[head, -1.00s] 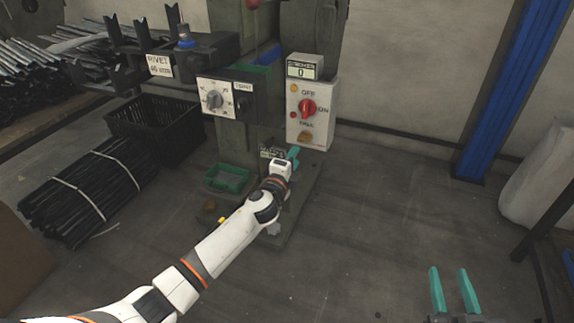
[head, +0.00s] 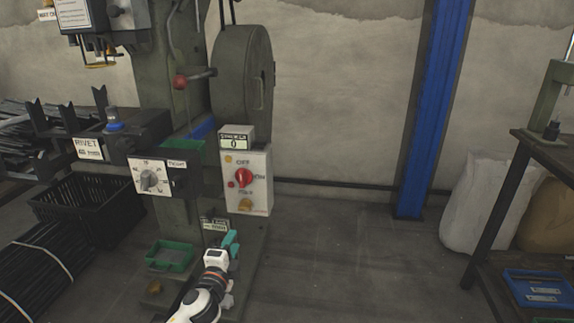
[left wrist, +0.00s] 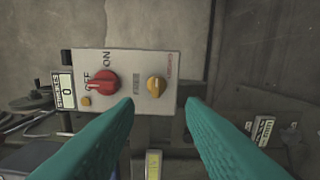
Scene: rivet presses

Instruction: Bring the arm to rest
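My left arm comes in at the bottom of the head view. Its gripper (head: 231,243), with teal fingers, is low in front of the rivet press (head: 182,60), below the control box (head: 258,205). In the left wrist view the two fingers (left wrist: 160,105) stand wide apart with nothing between them. The control box, with its red switch (left wrist: 104,82) and yellow button (left wrist: 156,87), shows beyond the fingertips. The counter (head: 235,142) reads 0. My right gripper is in neither current view.
A green tray (head: 170,256) sits at the press's foot. A black crate (head: 85,215) and a bundle of dark rods (head: 40,270) are at left. A blue post (head: 432,110) and a table (head: 545,152) stand at right. The floor between is clear.

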